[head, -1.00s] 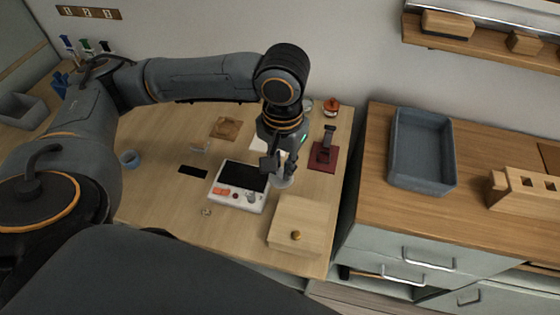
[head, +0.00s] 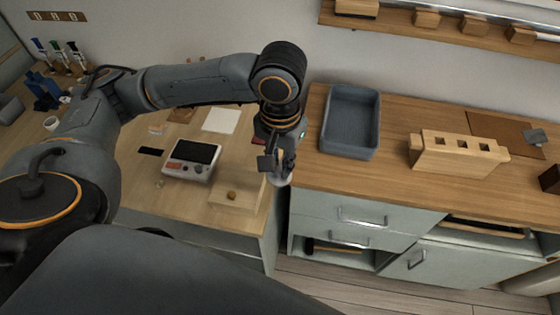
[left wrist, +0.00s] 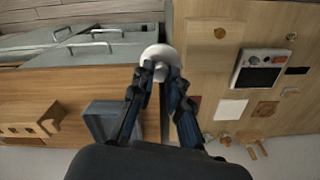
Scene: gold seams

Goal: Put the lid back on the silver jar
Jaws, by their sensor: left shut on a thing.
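My left gripper (head: 278,172) is shut on a round, pale silver lid (left wrist: 160,54). The fingers grip the knob at its middle. In the head view the lid (head: 278,181) hangs below the fingertips, beside the right edge of the light wood table. From the wrist it appears over the gap between this table and the drawer counter. I cannot make out the silver jar in either current view. My right gripper is not in view.
The wood table (head: 225,222) holds a white device (head: 191,160) with a dark screen and a wooden box (head: 236,196). The drawer counter (head: 395,180) on the right bears a blue-grey tray (head: 350,121) and a slotted wooden block (head: 458,155). The counter's front strip is clear.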

